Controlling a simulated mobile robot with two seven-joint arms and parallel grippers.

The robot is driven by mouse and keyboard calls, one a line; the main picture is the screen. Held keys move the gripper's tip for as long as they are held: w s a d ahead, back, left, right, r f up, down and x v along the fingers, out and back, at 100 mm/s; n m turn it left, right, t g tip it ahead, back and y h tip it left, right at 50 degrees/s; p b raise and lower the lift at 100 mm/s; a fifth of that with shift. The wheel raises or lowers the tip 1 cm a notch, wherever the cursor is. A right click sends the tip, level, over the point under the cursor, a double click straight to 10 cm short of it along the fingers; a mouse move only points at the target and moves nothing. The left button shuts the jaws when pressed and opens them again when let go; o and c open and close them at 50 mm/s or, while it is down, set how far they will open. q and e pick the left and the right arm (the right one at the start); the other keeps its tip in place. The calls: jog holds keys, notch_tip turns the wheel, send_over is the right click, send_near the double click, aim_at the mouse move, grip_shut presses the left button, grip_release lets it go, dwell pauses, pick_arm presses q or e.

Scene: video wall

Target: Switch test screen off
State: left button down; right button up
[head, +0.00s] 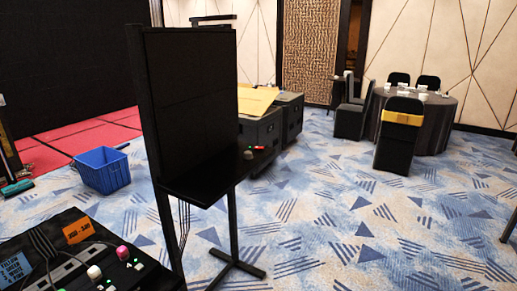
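A black screen (192,95) stands upright on a black stand in the middle of the head view. Its face is dark, with no picture on it. A small black shelf (205,180) juts out below the screen. Near the shelf's right end are a small pale-topped knob or button (249,154) and a small red item (259,148); both are too small to make out. Neither of my grippers is in view.
A black control box (120,256) with pink and white knobs, cables and labels fills the lower left. A blue crate (103,171) stands behind it. Dark cases (260,130) stand behind the screen. Patterned carpet (350,230) is clear to the right, before a round table (437,125) with chairs.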

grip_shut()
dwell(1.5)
